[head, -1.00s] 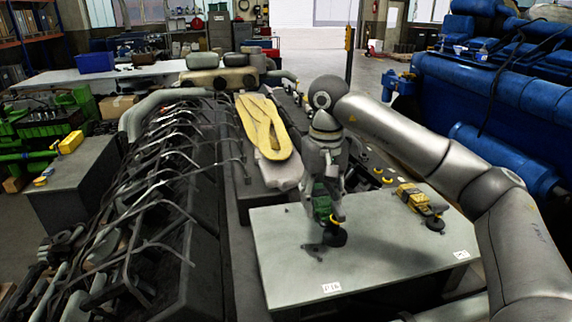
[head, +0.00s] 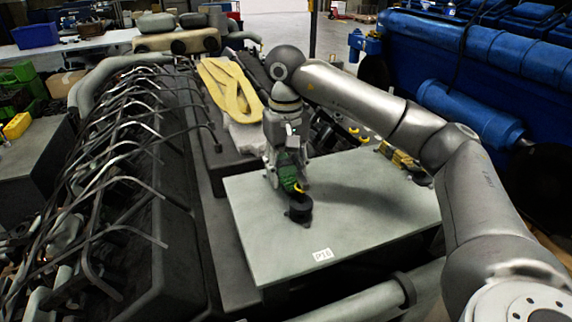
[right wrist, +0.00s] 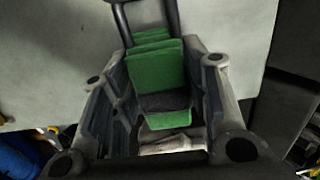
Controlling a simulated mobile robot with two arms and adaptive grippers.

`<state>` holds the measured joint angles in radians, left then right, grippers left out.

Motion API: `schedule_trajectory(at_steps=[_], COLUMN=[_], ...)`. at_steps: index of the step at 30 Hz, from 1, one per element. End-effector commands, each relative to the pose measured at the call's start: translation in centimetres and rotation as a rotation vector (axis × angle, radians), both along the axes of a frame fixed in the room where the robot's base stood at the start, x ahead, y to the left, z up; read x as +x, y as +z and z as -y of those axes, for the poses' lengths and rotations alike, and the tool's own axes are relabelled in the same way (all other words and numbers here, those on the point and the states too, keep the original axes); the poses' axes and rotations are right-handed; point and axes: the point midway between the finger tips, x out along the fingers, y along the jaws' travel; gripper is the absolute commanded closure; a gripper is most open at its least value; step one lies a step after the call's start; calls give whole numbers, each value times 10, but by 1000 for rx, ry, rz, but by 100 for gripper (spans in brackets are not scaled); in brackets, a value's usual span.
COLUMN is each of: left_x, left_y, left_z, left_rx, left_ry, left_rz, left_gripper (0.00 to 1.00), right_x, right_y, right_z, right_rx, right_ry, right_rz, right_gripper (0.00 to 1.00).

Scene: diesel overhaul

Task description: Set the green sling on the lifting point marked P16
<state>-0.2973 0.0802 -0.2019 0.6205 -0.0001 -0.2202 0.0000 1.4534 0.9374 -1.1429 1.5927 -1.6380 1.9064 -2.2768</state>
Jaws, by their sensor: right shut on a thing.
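My right gripper (head: 288,172) is shut on the green sling (head: 290,178) above the grey plate. In the right wrist view, the folded green sling (right wrist: 157,72) sits between the two fingers, with dark bars running out from its far end. A yellow bit and a round black piece (head: 300,208) show under the sling, low over the plate. I cannot tell whether the black piece touches the plate. The white label P16 (head: 322,255) is on the plate's front edge, just in front of it. The lifting point itself is not clearly visible. My left gripper is not in view.
The grey plate (head: 370,210) is clear in its middle. A yellow sling piece (head: 400,159) lies at its right, partly behind my arm. Bent metal pipes (head: 120,150) are at the left, blue machinery (head: 480,120) at the right.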

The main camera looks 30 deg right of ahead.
Motion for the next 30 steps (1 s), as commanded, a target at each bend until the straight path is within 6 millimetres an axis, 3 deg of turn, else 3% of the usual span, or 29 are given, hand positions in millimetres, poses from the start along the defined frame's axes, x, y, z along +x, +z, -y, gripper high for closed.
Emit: schedule_trajectory(at_steps=[4,16,30], left_x=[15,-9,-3], left_y=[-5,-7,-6], left_z=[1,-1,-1], left_rx=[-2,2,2], left_ry=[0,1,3], left_rz=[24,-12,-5], left_gripper=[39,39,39], right_x=[0,-1,0], right_y=[-8,-8,-8], right_z=[0,-1,-1], right_rx=[1,1,1], right_ry=[0,1,0], right_rz=[3,2,2], right_gripper=[91,91,91])
